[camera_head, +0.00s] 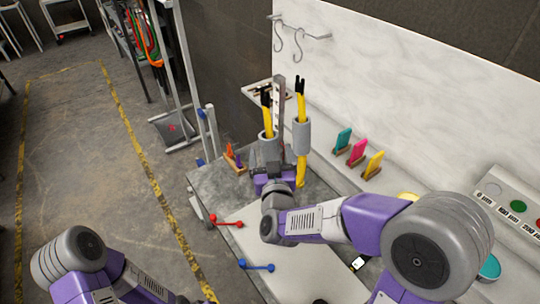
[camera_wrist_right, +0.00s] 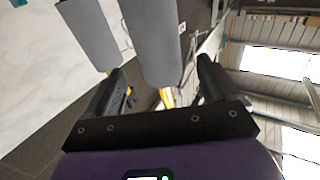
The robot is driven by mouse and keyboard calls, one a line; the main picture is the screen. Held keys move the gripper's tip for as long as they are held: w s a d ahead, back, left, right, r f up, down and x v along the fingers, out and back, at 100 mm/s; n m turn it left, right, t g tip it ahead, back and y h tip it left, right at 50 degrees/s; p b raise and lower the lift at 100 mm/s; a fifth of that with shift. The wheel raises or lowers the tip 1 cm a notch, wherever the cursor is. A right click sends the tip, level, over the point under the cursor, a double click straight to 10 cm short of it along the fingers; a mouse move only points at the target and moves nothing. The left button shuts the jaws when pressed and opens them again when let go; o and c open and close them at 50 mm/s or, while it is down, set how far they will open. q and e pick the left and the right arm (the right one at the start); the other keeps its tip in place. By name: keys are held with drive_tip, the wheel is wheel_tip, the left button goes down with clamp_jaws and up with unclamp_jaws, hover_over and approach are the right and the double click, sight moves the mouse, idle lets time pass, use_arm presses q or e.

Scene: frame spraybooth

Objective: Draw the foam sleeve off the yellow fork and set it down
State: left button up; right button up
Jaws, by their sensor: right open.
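Two yellow forks with dark tips stand upright at a grey post, each with a grey foam sleeve around it. The left fork (camera_head: 266,112) carries the left sleeve (camera_head: 268,136); the right fork (camera_head: 300,107) carries the right sleeve (camera_head: 301,138). My right gripper (camera_head: 267,153) is open, close to the left sleeve. In the right wrist view, one sleeve (camera_wrist_right: 153,40) lies between and beyond the open fingers (camera_wrist_right: 162,72), with yellow showing below it. The other sleeve (camera_wrist_right: 88,32) is outside the fingers. Contact cannot be told. My left gripper is out of view.
The grey bench (camera_head: 223,196) has red (camera_head: 226,222) and blue (camera_head: 257,266) handled pieces at its near edge. Teal, pink (camera_head: 357,152) and yellow pieces stand along the white back panel (camera_head: 372,75). Hooks (camera_head: 298,42) hang above. Open floor lies left.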

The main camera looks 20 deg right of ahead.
sight(267, 132)
drive_tip(key=shift+w+d+f, duration=0.1)
drive_tip(key=shift+w+d, duration=0.1)
drive_tip(key=shift+w, duration=0.85)
drive_tip(key=shift+w+d+r, duration=0.1)
drive_tip(key=shift+w+d, duration=0.05)
drive_tip(key=shift+w, duration=0.85)
drive_tip(key=shift+w+d+f, duration=0.1)
drive_tip(key=shift+w+d, duration=0.1)
drive_tip(key=shift+w, duration=0.85)
drive_tip(key=c, duration=1.1)
drive_tip(key=shift+c, duration=0.2)
drive_tip(key=shift+r, duration=0.2)
drive_tip(key=shift+w+r+p, duration=0.15)
drive_tip(key=shift+r+p, duration=0.25)
drive_tip(key=shift+r, duration=0.2)
drive_tip(key=shift+a+r, duration=0.1)
drive_tip(key=shift+r, duration=0.35)
drive_tip(key=shift+w+a+r+p, duration=0.1)
drive_tip(key=shift+w+r+p, duration=0.1)
drive_tip(key=shift+r+p, duration=0.85)
